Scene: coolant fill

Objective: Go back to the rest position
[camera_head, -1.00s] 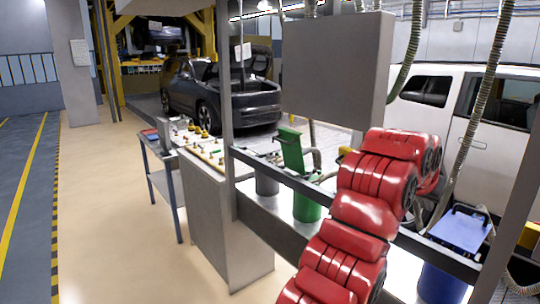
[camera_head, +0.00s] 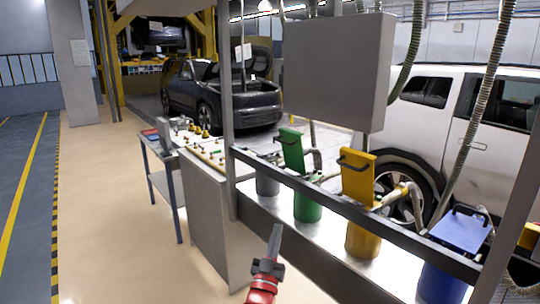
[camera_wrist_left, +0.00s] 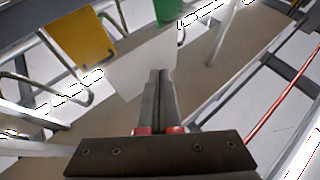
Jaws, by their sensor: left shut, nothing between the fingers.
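My left gripper (camera_head: 275,240) shows at the lower middle of the head view, its dark fingers pointing up in front of the station's frame. In the left wrist view the two fingers (camera_wrist_left: 159,100) lie together, shut with nothing between them. A little of my red arm shows below the gripper in the head view. My right gripper is in neither view.
Behind a dark rail stand a green canister (camera_head: 307,205), a yellow canister (camera_head: 363,240) and a blue canister (camera_head: 442,284), with hoses. A control panel (camera_head: 205,150) and a small table (camera_head: 160,160) stand left. The beige floor (camera_head: 120,230) is clear.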

